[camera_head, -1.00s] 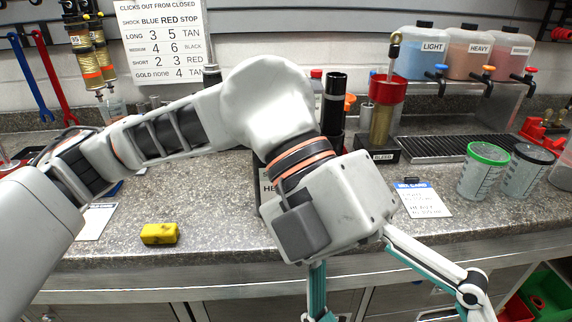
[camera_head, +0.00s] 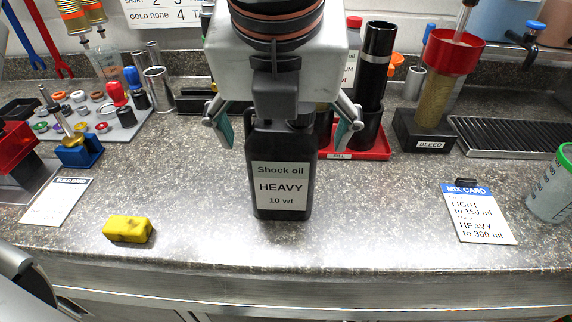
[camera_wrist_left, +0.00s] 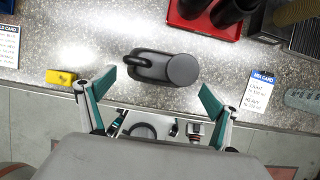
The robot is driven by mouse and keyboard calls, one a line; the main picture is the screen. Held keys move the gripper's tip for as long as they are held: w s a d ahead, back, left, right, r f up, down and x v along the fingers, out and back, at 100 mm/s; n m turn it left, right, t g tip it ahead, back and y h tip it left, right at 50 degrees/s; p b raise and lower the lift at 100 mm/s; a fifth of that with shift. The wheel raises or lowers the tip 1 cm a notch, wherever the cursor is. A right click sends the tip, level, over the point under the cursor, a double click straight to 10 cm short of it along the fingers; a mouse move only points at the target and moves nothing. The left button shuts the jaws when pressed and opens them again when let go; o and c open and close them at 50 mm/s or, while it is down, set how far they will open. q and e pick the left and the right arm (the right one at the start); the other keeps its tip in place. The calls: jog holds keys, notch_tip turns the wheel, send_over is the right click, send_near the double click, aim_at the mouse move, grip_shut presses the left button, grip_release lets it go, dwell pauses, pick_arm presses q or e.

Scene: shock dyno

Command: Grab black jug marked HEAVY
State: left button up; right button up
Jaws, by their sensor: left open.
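The black jug (camera_head: 281,172) has a white label reading "Shock oil HEAVY 10 wt". It stands upright on the grey speckled counter. In the left wrist view its round cap and looped handle show from above, and the jug (camera_wrist_left: 162,68) lies beyond the fingertips, between their lines. My left gripper (camera_head: 284,132) is open, with one teal-lined finger to each side of the jug's upper part in the head view. The left gripper (camera_wrist_left: 155,90) holds nothing. The jug's top is hidden behind the gripper body in the head view. My right gripper is not in view.
A yellow block (camera_head: 128,229) lies to the left, and the mix card (camera_head: 478,214) to the right. Behind the jug stands a red tray (camera_head: 372,148) with dark cylinders. The BLEED stand (camera_head: 428,137) is further right. The counter's front edge is close.

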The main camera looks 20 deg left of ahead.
aim_at(282, 166)
pick_arm(q)
jog(key=x, duration=0.6)
jog(key=shift+w+a+f+b, duration=0.15)
jog(key=shift+a+f+b, duration=0.1)
jog(key=shift+f+b, duration=0.05)
jog(key=c, duration=1.6)
